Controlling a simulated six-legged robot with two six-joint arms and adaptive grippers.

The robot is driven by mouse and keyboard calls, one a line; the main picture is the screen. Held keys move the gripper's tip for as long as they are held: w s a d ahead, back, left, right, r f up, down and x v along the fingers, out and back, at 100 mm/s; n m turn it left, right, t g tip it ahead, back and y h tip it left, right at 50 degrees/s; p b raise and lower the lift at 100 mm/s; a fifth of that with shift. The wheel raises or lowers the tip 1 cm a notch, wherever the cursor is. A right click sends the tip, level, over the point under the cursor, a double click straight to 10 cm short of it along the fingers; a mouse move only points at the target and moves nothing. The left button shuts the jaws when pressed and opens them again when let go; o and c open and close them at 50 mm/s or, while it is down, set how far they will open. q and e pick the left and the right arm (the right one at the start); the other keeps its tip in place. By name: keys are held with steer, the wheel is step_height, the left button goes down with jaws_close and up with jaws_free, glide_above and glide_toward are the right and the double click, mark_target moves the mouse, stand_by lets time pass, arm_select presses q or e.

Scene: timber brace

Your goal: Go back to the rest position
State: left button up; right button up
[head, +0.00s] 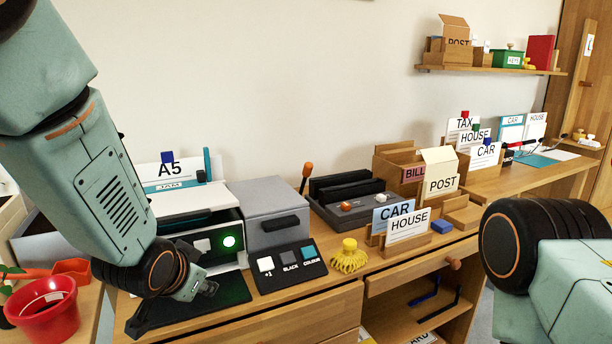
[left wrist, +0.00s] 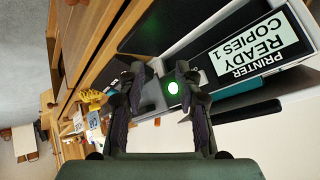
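My left gripper (head: 207,288) is low in front of the white printer (head: 195,203) on the desk in the head view. In the left wrist view my left gripper (left wrist: 161,76) has its two fingers apart, with nothing held between them. A lit green button (head: 229,241) is on the printer's front; it also shows in the left wrist view (left wrist: 172,88), near the right finger. The printer's display (left wrist: 258,47) reads "PRINTER READY COPIES 1". Of my right arm only links show at the lower right of the head view; its gripper is out of frame.
A button panel (head: 288,266), a grey box (head: 268,214) and a yellow object (head: 349,257) stand right of the printer. A red pot (head: 43,309) is at the lower left. Card holders and a wooden box (head: 397,160) stand farther right. A shelf (head: 490,70) hangs above.

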arm_select(q)
steer(key=s+a+f+n+g, duration=0.2)
steer(key=s+f+n+g, duration=0.2)
steer(key=s+f, duration=1.25)
steer(key=s+f+g, duration=0.2)
steer(key=s+f, duration=0.3)
steer(key=s, duration=0.5)
steer(key=s+a+f+n+g+p, duration=0.1)
steer(key=s+f, duration=0.3)
steer(key=s, duration=0.6)
steer(key=shift+f+n+g, duration=0.3)
steer(key=shift+f+g, duration=0.1)
steer(key=shift+g, duration=0.5)
